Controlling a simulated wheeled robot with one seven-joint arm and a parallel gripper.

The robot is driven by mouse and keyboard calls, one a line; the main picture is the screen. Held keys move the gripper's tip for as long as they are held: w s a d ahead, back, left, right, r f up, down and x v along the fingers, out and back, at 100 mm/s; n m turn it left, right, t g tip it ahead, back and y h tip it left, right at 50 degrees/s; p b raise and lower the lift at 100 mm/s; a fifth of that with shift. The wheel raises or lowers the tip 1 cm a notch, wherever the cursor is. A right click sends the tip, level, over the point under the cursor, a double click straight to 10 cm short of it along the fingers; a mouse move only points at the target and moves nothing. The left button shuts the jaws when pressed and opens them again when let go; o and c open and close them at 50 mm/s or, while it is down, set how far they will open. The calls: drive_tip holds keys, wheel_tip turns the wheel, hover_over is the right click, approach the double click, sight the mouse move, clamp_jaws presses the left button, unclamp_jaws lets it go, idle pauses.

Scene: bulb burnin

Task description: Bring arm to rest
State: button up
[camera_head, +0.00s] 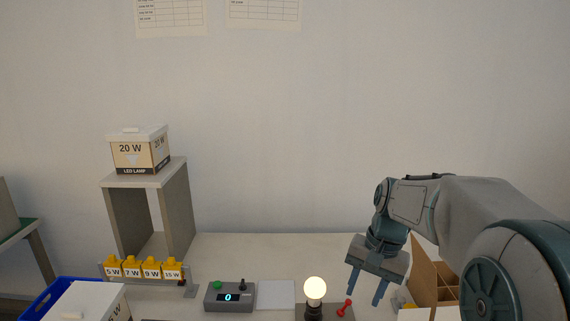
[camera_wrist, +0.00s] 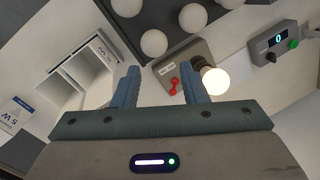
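My gripper (camera_head: 366,297) hangs above the right part of the table, fingers pointing down, open with nothing between them. In the wrist view the two fingers (camera_wrist: 159,82) stand apart with an empty gap. A lit bulb (camera_head: 315,289) sits upright in a socket to the left of my gripper; it also glows in the wrist view (camera_wrist: 215,81). A red lever (camera_head: 345,307) is beside the socket, on the same base (camera_wrist: 178,70).
An open cardboard box with dividers (camera_head: 424,265) stands right of my gripper, close to my arm. A control box (camera_head: 230,296) displays 0. A shelf (camera_head: 182,205) carries a 20 W lamp box (camera_head: 139,151). Several loose bulbs (camera_wrist: 154,43) lie on a dark surface.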

drive_tip(key=s+f+n+t+h, duration=0.1)
drive_tip(key=s+n, duration=0.1)
drive_tip(key=s, duration=0.5)
drive_tip(key=s+a+f+n+t+h, duration=0.1)
drive_tip(key=s+n+t, duration=0.1)
drive_tip(key=s, duration=0.6)
drive_tip(key=shift+s+a+f+n, duration=0.2)
drive_tip(key=shift+s+f+n, duration=0.1)
drive_tip(key=shift+n, duration=0.3)
